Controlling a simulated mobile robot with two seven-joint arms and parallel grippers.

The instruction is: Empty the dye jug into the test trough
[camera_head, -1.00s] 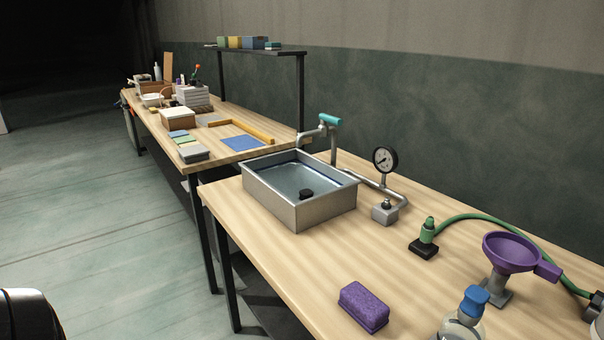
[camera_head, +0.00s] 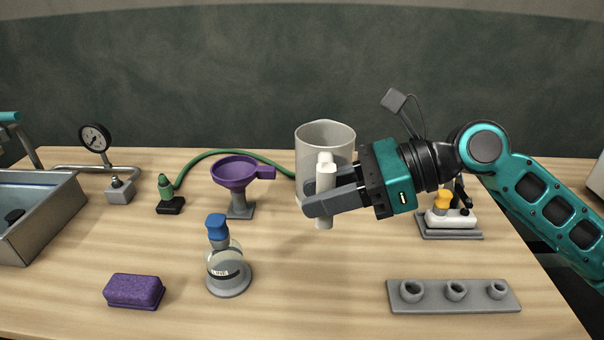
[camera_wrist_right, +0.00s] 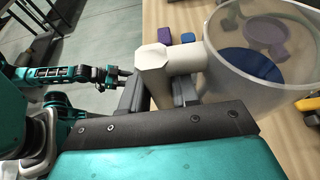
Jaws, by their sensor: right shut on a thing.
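The dye jug (camera_head: 325,135) is a tall, clear greyish vessel with a pale handle (camera_head: 325,178), right of centre in the head view. My right gripper (camera_head: 322,192) is shut on the handle. The jug looks upright; its base is partly hidden behind the gripper, so I cannot tell if it touches the table. In the right wrist view, dark blue dye lies inside the jug (camera_wrist_right: 222,85). The test trough (camera_head: 55,215), a grey metal basin with a dark plug, is cut by the left edge of the head view. My left gripper (camera_wrist_right: 120,77) shows small in the wrist view, its jaws unclear.
Between jug and trough stand a purple funnel (camera_head: 235,172) on a stand, a blue-capped bottle (camera_head: 228,272), a green nozzle (camera_head: 166,190) with hose and a pressure gauge (camera_head: 95,138). A purple sponge (camera_head: 134,291) lies in front. A grey holder (camera_head: 455,303) sits front right.

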